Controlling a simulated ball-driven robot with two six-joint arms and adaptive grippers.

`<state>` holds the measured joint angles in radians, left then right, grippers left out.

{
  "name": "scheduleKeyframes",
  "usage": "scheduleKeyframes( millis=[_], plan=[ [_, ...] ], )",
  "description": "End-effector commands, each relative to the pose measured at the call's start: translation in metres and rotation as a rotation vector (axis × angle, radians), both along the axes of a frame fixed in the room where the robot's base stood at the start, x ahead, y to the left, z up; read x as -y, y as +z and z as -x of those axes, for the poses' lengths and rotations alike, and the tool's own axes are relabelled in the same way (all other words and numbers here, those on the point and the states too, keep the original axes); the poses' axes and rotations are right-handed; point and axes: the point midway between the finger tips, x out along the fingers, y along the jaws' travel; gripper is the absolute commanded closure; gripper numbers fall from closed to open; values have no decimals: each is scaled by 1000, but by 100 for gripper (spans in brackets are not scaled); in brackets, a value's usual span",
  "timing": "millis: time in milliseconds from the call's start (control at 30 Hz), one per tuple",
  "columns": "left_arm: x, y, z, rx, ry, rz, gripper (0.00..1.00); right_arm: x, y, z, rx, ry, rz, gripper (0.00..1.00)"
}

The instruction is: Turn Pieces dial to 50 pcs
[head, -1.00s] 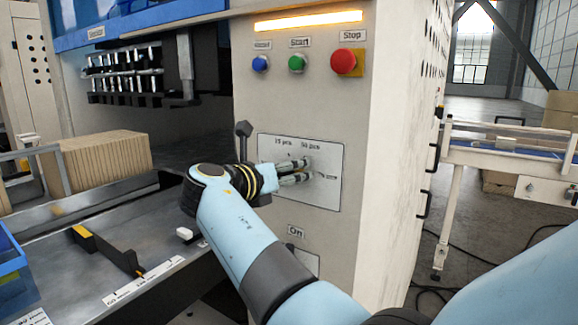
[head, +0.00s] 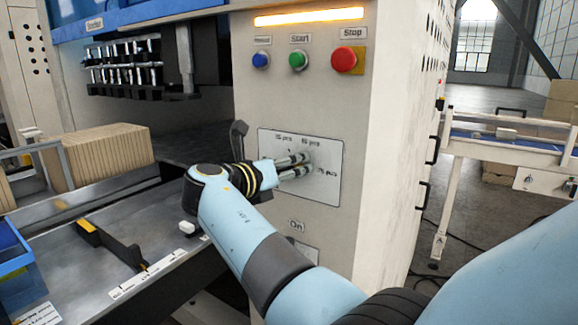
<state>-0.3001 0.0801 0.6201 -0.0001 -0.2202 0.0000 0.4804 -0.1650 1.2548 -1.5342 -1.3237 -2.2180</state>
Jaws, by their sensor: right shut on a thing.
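The dial plate (head: 326,188) is a pale panel on the front of the white machine, with labels "25 pcs" or similar, "50 pcs" (head: 309,142) and a third "pcs" label at its right. The small print is blurred. My right gripper (head: 303,164) reaches across the plate from the left. Its two fingers are shut on the dial knob, which is mostly hidden between the fingertips, so I cannot tell where the dial points. My left gripper is not in view.
Above the plate are a blue button (head: 260,61), a green Start button (head: 297,60) and a red Stop button (head: 344,59). An "On" label (head: 296,225) sits below. A stack of brown cardboard (head: 105,155) and a blue bin (head: 16,270) are at left.

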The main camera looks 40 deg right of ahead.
Motion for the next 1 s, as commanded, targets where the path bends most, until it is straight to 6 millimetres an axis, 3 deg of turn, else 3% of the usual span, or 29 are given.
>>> scheduleKeyframes(
  millis=[267, 400, 833, 1000],
  plan=[
    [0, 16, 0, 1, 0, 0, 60, -1, 0, 0, -99, 1, 37, 76],
    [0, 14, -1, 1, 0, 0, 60, -1, -2, -1, -301, 1, 121, 76],
    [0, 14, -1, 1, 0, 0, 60, -1, -2, -1, -349, 2, 141, 76],
    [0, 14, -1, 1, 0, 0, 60, -2, -3, -2, -541, 1, 220, 76]
  ],
)
